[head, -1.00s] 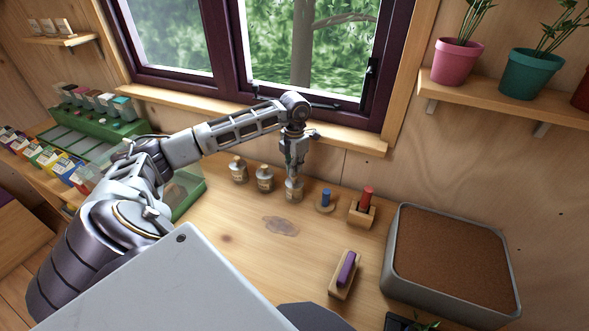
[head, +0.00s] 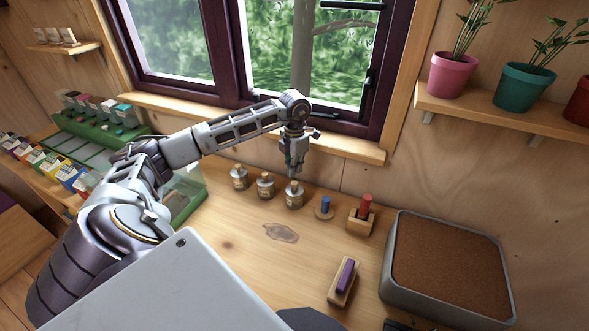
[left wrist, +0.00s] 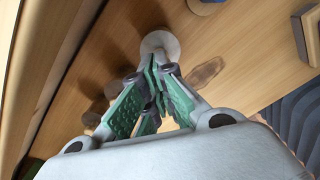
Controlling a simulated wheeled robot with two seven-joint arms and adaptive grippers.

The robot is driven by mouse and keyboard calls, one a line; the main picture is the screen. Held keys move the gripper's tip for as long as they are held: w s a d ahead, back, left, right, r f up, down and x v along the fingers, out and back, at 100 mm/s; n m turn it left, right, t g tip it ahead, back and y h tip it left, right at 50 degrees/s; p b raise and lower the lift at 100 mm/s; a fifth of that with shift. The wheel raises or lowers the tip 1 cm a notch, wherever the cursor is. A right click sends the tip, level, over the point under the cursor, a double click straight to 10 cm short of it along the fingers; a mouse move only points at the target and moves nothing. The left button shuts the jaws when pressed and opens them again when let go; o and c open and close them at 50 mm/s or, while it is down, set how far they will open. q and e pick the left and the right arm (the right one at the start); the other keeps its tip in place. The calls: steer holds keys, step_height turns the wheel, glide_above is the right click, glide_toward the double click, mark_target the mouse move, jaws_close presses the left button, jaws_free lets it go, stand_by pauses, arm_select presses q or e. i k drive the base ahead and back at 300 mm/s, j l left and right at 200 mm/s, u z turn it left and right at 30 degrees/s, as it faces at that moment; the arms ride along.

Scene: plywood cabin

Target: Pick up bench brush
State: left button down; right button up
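A wooden block with a purple handle (head: 343,280), the thing that most looks like a bench brush, lies on the workbench (head: 235,245) left of the grey tray. Its underside is hidden, so I cannot see bristles. My left gripper (head: 293,172) points down just above the rightmost of three corked jars (head: 294,195), well away from the purple-handled block. In the left wrist view its green-padded fingers (left wrist: 158,66) converge with their tips together and nothing between them. A pale round top (left wrist: 160,46) lies beyond the tips. My right gripper is not in view.
A blue peg on a round base (head: 325,207) and a red-handled piece in a wooden holder (head: 362,214) stand right of the jars. A grey tray of brown soil (head: 390,285) fills the right side. The bench middle is clear around a dark knot.

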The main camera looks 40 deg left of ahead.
mark_target(340, 292)
steer(key=k, duration=2)
